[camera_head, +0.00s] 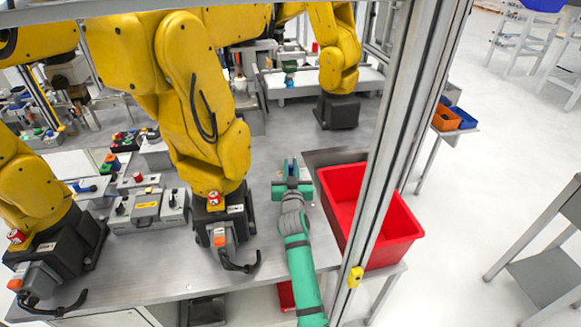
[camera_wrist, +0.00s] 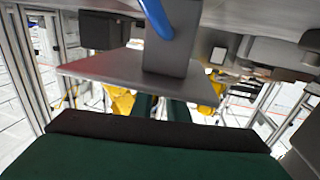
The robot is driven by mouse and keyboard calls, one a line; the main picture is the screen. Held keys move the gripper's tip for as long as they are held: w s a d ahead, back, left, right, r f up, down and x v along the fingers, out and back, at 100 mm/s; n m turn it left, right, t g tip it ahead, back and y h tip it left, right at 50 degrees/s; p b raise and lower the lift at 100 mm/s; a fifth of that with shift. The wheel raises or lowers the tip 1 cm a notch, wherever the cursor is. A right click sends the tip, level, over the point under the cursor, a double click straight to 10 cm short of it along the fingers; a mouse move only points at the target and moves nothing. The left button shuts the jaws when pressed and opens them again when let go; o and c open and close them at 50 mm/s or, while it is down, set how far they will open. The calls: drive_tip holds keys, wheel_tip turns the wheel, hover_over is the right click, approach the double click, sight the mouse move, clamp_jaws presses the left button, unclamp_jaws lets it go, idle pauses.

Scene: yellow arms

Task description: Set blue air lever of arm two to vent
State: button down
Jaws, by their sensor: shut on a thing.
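My gripper (camera_head: 291,165), on the green arm, is over the bench right of the middle yellow arm. In the wrist view, my gripper's two dark green fingers (camera_wrist: 161,107) pass behind a grey metal plate (camera_wrist: 110,66). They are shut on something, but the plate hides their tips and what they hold. A curved blue piece (camera_wrist: 155,15), perhaps the lever, runs in front of a grey post on this plate and leaves the top edge. No vent mark is readable. Another blue handle (camera_head: 85,188) shows at the far left station, well away from my gripper.
A red bin (camera_head: 400,236) stands close to the right of my arm. An upright metal frame post (camera_head: 392,140) rises in front of it. The middle yellow arm (camera_head: 195,110) stands close on the left. Several control boxes (camera_head: 146,208) sit farther left.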

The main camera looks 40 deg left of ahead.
drive_tip(key=shift+r, duration=0.1)
drive_tip(key=shift+s+a+r+n+g+y, duration=0.15)
drive_tip(key=shift+n+g+y, duration=0.55)
drive_tip(key=shift+g, duration=0.1)
drive_tip(key=shift+s+a+n+g+y, duration=0.15)
drive_tip(key=shift+s+n+g+y, duration=0.15)
drive_tip(key=shift+n+g, duration=0.15)
drive_tip(key=c, duration=1.7)
unclamp_jaws()
drive_tip(key=shift+f, duration=0.2)
